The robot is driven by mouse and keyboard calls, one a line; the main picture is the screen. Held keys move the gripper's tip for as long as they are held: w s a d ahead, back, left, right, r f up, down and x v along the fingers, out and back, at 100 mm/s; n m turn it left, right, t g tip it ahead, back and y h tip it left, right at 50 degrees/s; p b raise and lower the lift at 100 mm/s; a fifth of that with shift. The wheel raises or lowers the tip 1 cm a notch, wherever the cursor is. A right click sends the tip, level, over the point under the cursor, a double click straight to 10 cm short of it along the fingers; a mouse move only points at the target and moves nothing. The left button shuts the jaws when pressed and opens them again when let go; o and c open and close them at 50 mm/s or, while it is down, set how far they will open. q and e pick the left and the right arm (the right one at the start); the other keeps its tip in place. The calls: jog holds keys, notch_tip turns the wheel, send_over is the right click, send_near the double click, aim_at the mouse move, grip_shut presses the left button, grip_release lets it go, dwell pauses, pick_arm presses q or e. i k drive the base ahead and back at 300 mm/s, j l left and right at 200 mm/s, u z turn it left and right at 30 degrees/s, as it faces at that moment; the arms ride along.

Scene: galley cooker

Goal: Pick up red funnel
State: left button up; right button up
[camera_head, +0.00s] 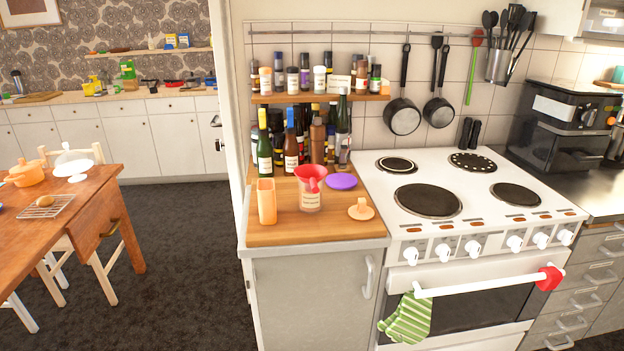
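The red funnel (311,176) sits on top of a clear labelled jar (310,201) on the wooden counter top left of the cooker. Its wide mouth faces up. A small red part shows in front of the jar's rim; whether it is the funnel's spout or another piece, I cannot tell. Neither of my grippers is in the head view.
An orange container (266,201) stands left of the jar. A purple disc (342,181) and an orange lid (361,209) lie to its right. Bottles (264,152) stand behind, under a spice shelf (320,98). The counter's front strip (315,233) is clear.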

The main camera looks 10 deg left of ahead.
aim_at(311, 174)
jog(key=l+u, duration=0.1)
jog(key=u, duration=0.55)
jog(key=i+l+u, duration=0.2)
jog(key=l+u, duration=0.3)
jog(key=l, duration=0.3)
jog(key=l+u, duration=0.5)
jog(key=l, duration=0.25)
